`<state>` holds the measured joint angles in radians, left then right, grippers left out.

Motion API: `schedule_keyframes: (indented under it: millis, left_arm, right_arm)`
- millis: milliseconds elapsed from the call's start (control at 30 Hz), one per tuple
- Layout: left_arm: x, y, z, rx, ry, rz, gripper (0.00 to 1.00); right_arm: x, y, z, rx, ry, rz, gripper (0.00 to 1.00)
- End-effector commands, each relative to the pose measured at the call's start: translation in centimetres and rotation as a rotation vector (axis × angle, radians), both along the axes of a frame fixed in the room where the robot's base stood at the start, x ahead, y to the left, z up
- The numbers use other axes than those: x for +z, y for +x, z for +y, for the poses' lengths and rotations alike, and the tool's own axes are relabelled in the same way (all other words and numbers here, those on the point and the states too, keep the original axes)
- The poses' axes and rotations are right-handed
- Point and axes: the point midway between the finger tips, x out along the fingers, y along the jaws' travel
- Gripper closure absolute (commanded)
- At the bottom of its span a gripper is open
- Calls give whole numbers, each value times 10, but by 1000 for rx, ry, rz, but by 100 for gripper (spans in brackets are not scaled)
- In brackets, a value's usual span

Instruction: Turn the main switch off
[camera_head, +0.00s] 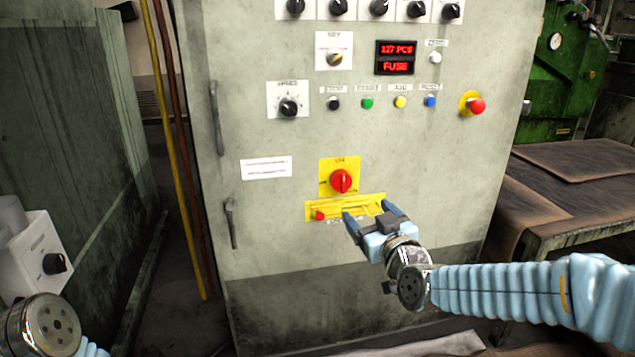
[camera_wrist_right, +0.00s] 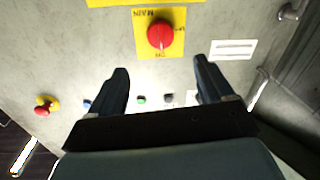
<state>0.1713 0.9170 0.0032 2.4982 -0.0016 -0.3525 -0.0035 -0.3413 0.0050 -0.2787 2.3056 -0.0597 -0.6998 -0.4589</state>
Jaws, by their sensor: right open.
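The main switch is a red rotary knob (camera_head: 341,181) on a yellow plate (camera_head: 325,165), low on the grey cabinet front. The knob also shows in the right wrist view (camera_wrist_right: 160,35), where the panel appears upside down and a pale mark on the knob points to the "ON" label. My right gripper (camera_head: 371,214) is open and empty, just below and right of the knob in the head view. In the right wrist view the open fingers (camera_wrist_right: 161,72) point toward the panel, with the knob ahead between their lines and apart from them. My left gripper is not in view.
A yellow bar (camera_head: 375,205) with a red piece at its left end sits under the switch plate, close to my right fingers. Buttons and a red emergency stop (camera_head: 477,106) are higher up. Door handles (camera_head: 231,222) stick out at left. A worn table (camera_head: 580,165) stands at right.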

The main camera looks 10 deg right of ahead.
Motion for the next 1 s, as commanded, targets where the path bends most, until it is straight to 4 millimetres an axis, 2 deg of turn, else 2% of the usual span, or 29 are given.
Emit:
schedule_keyframes:
  millis: [167, 500, 600, 800, 1000]
  left_arm:
    - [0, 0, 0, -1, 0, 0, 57]
    - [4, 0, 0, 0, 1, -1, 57]
    - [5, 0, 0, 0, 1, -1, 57]
    - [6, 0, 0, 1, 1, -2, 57]
    - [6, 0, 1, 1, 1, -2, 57]
  right_arm:
    - [2, 19, 2, -1, -2, -7, 19]
    - [2, 96, 10, -1, -3, -4, 19]
    - [1, 113, 12, -1, -3, -3, 19]
    - [2, 133, 14, 0, -2, -3, 19]
    - [2, 136, 15, 0, -1, -3, 19]
